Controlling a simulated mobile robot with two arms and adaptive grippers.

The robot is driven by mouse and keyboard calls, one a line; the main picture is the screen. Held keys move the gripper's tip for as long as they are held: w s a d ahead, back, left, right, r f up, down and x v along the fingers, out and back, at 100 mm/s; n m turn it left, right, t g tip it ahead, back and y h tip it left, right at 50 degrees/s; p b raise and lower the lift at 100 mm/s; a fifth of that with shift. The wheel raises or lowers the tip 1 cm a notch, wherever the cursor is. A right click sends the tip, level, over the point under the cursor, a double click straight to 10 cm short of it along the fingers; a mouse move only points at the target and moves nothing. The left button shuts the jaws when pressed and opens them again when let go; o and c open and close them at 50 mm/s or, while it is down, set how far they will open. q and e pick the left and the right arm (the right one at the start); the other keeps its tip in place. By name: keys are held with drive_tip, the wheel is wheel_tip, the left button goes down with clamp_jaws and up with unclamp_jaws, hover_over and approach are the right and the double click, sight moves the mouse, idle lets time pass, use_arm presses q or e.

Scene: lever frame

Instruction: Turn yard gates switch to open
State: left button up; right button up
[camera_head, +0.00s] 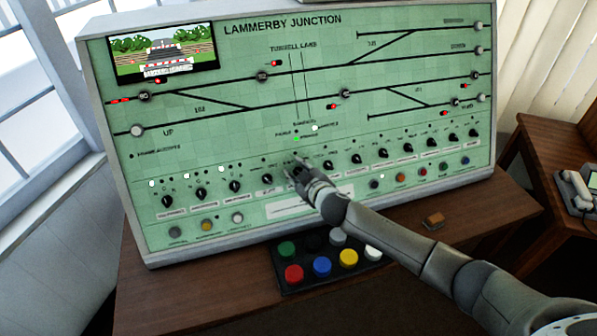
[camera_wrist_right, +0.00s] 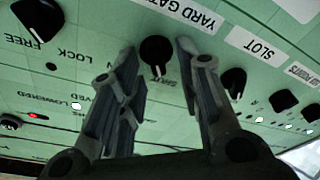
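The yard gates switch (camera_wrist_right: 156,50) is a round black knob with a white pointer mark, beside a white label reading YARD GATES (camera_wrist_right: 187,12) in the right wrist view. Its pointer faces down in that picture, towards a small word that I cannot read surely. My right gripper (camera_wrist_right: 156,58) is open, with one finger on each side of the knob; slim gaps seem to show. In the head view my right gripper (camera_head: 296,169) is at the panel's row of knobs and hides this switch. My left gripper is not in view.
The green signal panel (camera_head: 215,130) has neighbouring black knobs close on both sides, such as the one labelled SLOT (camera_wrist_right: 233,82). A box of coloured buttons (camera_head: 322,268) stands on the wooden desk (camera_head: 190,290) below.

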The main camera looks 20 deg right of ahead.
drive_tip(key=c, duration=0.7)
drive_tip(key=shift+o, duration=0.2)
drive_tip(key=shift+f, duration=0.1)
drive_tip(key=shift+m+h+b, duration=0.3)
drive_tip(key=shift+m+b, duration=0.55)
drive_tip(key=shift+m, duration=0.55)
drive_tip(key=m, duration=0.2)
drive_tip(key=m+b, duration=0.1)
drive_tip(key=m, duration=0.1)
drive_tip(key=shift+d+h, duration=0.2)
drive_tip(key=shift+h, duration=0.1)
drive_tip(key=m+h, duration=0.1)
drive_tip(key=m, duration=0.3)
drive_tip(key=shift+d+b, duration=0.2)
drive_tip(key=shift+b, duration=0.15)
drive_tip(key=m, duration=0.4)
drive_tip(key=shift+d+h, duration=0.2)
drive_tip(key=shift+h, duration=0.2)
drive_tip(key=shift+m, duration=0.5)
